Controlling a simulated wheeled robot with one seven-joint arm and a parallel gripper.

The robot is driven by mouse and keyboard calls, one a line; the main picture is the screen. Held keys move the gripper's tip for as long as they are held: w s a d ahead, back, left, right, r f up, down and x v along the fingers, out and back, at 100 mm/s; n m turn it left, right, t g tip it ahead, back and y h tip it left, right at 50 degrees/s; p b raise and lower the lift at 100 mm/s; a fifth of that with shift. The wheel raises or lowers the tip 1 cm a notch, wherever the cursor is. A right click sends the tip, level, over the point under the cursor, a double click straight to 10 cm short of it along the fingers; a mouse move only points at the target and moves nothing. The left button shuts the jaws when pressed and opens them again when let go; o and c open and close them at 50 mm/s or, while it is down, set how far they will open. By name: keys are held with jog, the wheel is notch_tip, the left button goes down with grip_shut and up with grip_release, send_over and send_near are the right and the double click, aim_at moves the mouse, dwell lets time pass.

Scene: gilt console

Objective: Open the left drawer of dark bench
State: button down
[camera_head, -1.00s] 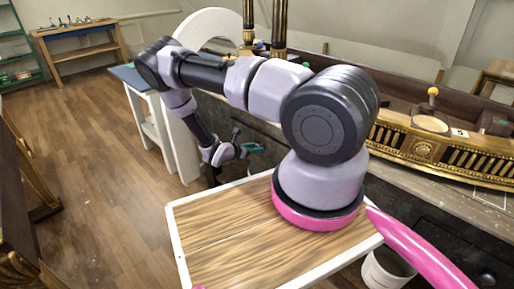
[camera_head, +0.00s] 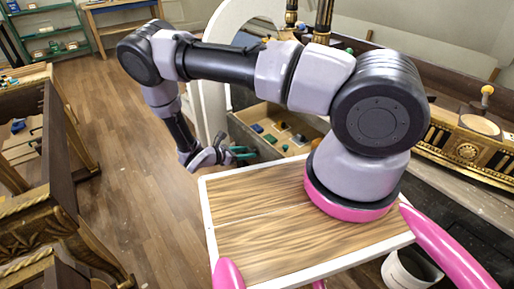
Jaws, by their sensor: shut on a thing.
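The dark bench (camera_head: 462,222) runs along the right side, partly hidden behind my arm. Its left drawer (camera_head: 262,112) stands pulled out, with a pale inside and several small coloured items in it. My gripper (camera_head: 240,154), with dark teal fingers, is at the drawer's front, low and left of it. It is shut on what appears to be the drawer's handle; the handle itself is too small and covered to make out.
A gilt-trimmed table frame (camera_head: 62,190) stands close on the left. A white bin (camera_head: 408,272) sits at lower right. A gilt console piece (camera_head: 465,150) lies on the bench top. Green shelves (camera_head: 48,30) stand far back. Wood floor (camera_head: 145,160) is clear between.

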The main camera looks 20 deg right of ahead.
jog(key=shift+s+a, duration=0.3)
jog(key=shift+a, duration=0.6)
jog(key=shift+c, duration=1.8)
grip_release()
jog(key=shift+a, duration=0.1)
jog(key=v, duration=1)
jog(key=shift+s+a, duration=0.15)
jog(key=shift+a, duration=0.1)
jog(key=shift+r, duration=0.1)
